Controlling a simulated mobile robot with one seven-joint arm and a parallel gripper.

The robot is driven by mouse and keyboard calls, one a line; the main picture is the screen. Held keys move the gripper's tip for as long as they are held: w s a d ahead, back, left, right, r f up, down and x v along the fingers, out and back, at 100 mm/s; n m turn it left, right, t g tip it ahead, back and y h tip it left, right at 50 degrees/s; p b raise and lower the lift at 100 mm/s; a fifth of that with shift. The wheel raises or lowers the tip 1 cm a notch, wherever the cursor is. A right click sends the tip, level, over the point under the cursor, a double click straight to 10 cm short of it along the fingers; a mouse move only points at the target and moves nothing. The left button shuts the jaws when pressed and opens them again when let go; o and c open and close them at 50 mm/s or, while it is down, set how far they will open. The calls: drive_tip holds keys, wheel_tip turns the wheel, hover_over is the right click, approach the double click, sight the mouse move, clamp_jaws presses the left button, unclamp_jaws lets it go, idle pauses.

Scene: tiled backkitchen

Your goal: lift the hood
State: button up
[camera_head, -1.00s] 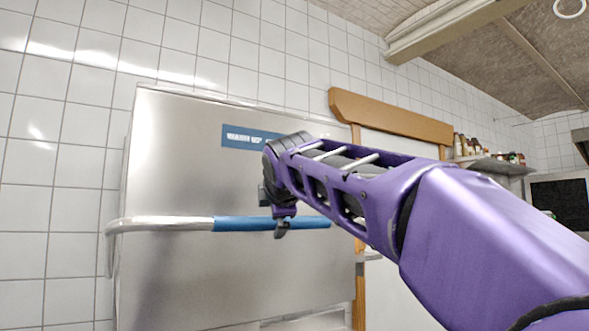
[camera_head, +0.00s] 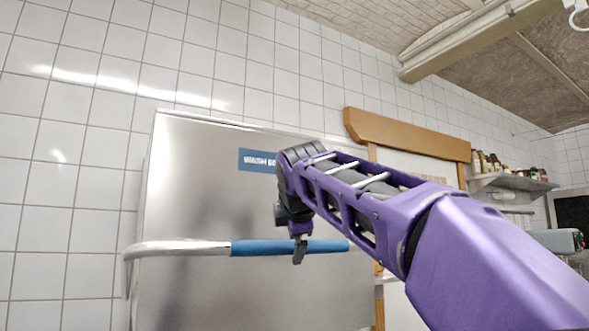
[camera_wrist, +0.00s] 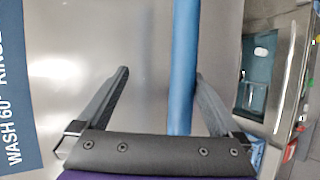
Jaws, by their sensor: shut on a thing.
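The hood (camera_head: 195,180) is a tall brushed-steel box against the tiled wall, with a blue wash label (camera_head: 257,160) on its front. Its bottom edge is out of frame. A steel bar handle (camera_head: 175,248) with a blue grip (camera_head: 262,248) runs level across the front. My gripper (camera_head: 299,250) is at the right part of the blue grip. The hood's steel face (camera_wrist: 85,50) lies behind.
A wooden frame (camera_head: 405,135) stands right of the hood. A wall shelf (camera_head: 510,184) with several jars is farther right. A ceiling beam (camera_head: 470,40) crosses above. In the wrist view a steel counter with a sink (camera_wrist: 255,75) lies at the right. Tiled wall above the hood is bare.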

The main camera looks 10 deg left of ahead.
drive_tip(key=s+d+r, duration=0.1)
drive_tip(key=s+r, duration=1.2)
drive_tip(key=s, duration=0.1)
drive_tip(key=shift+s, duration=0.2)
idle(1.2)
drive_tip(key=shift+r, duration=0.1)
idle(1.0)
